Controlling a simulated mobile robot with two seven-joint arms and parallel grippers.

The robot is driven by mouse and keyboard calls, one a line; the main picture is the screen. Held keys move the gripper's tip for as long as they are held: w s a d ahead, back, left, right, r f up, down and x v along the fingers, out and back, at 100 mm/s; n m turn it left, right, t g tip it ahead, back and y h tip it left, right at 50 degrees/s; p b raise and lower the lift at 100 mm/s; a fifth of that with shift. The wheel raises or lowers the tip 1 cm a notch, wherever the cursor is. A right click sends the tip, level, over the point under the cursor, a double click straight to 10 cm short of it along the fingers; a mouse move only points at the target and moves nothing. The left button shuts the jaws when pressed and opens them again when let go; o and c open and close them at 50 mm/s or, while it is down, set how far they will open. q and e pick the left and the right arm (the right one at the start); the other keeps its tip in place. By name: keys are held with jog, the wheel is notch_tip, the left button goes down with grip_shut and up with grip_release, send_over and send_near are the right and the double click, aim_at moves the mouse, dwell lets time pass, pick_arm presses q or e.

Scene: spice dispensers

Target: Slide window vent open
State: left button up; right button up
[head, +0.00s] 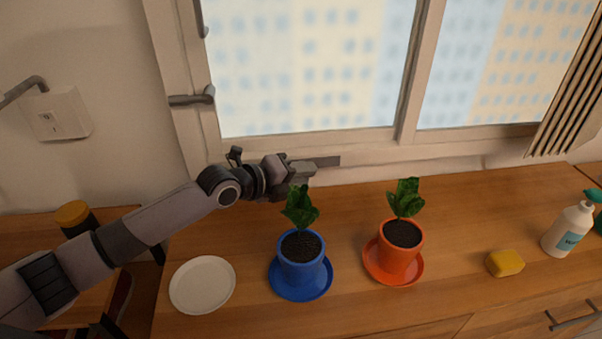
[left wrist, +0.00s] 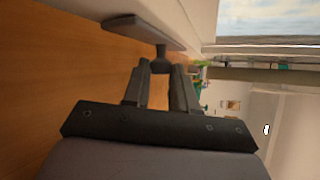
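The window vent shows in the head view as a dark grey bar (head: 326,161) under the window frame. In the left wrist view it is a flat grey plate (left wrist: 145,31) on the pale wall or sill, with a dark knob (left wrist: 161,61) sticking out from it. My left gripper (head: 312,169) is at the vent, covering its left part in the head view. In the left wrist view its two fingers (left wrist: 161,74) stand apart, with the knob at or between their tips; contact is not clear. My right gripper is in neither view.
On the wooden counter below stand a blue pot (head: 301,262) with a plant, an orange pot (head: 399,255) with a plant, and a white plate (head: 202,284). A yellow sponge (head: 504,263) and a spray bottle (head: 568,230) are at the right. A window handle (head: 192,98) juts out above my arm.

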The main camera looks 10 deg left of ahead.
pick_arm(q)
grip_shut()
jog(key=w+d+b, duration=0.2)
jog(key=d, duration=0.4)
jog(key=shift+w+r, duration=0.15)
jog(key=shift+r, duration=0.05)
jog(key=o, duration=0.6)
grip_release()
jog(key=shift+o, duration=1)
jog(key=shift+w+d+f, duration=0.1)
jog(key=shift+w+d, duration=0.05)
